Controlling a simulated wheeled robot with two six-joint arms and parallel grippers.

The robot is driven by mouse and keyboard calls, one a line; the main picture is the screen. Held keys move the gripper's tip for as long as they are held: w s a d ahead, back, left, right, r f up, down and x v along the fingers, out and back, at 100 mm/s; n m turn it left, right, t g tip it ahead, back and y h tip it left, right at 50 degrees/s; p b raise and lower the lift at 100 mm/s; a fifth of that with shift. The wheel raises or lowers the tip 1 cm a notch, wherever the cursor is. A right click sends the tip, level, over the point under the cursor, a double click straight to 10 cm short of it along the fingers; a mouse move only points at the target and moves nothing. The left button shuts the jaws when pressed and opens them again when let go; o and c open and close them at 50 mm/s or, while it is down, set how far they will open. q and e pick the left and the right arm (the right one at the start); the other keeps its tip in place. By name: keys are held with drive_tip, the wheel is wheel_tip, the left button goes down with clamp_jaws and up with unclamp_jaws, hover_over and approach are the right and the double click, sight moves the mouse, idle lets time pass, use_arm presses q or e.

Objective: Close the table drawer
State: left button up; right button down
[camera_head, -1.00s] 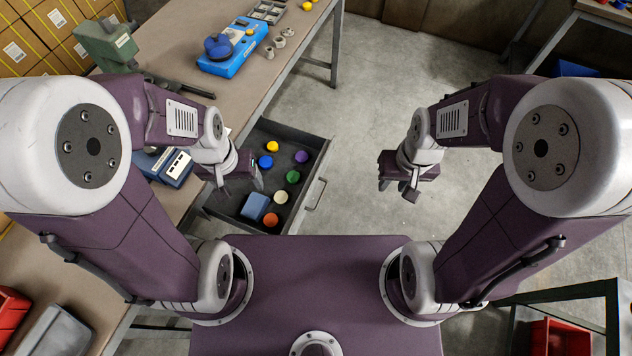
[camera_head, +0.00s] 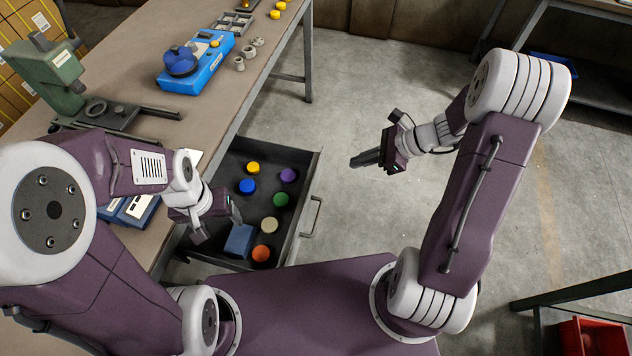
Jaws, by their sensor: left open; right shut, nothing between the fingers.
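The table drawer (camera_head: 301,190) is pulled out from the long table (camera_head: 208,126). Its handle (camera_head: 312,216) is on the right-hand front face. Inside lie several coloured round caps, among them a purple one (camera_head: 288,174) and an orange one (camera_head: 261,253), and a blue box (camera_head: 240,241). My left gripper (camera_head: 219,224) is open over the left part of the drawer, hiding some of it; I cannot tell whether it touches anything. My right gripper (camera_head: 364,159) is shut and empty above the floor, to the right of the drawer and apart from the handle.
On the table are a blue device (camera_head: 196,66), a green machine (camera_head: 55,76) and small metal parts. Free floor (camera_head: 350,90) lies right of the drawer. A dark frame with a red bin (camera_head: 590,338) stands at the lower right.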

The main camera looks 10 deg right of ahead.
drive_tip(key=s+d+f, duration=0.1)
drive_tip(key=s+d, duration=0.1)
drive_tip(key=d, duration=0.1)
drive_tip(key=b, duration=0.3)
approach(316, 176)
drive_tip(key=shift+m, duration=0.3)
drive_tip(key=x, duration=0.4)
drive_tip(key=shift+s+a+f, duration=0.15)
drive_tip(key=shift+a, duration=0.25)
use_arm(q)
drive_tip(key=f, duration=0.2)
drive_tip(key=s+f, duration=0.1)
drive_tip(key=f, duration=0.1)
drive_tip(key=shift+d, duration=0.2)
use_arm(e)
drive_tip(key=shift+a, duration=0.3)
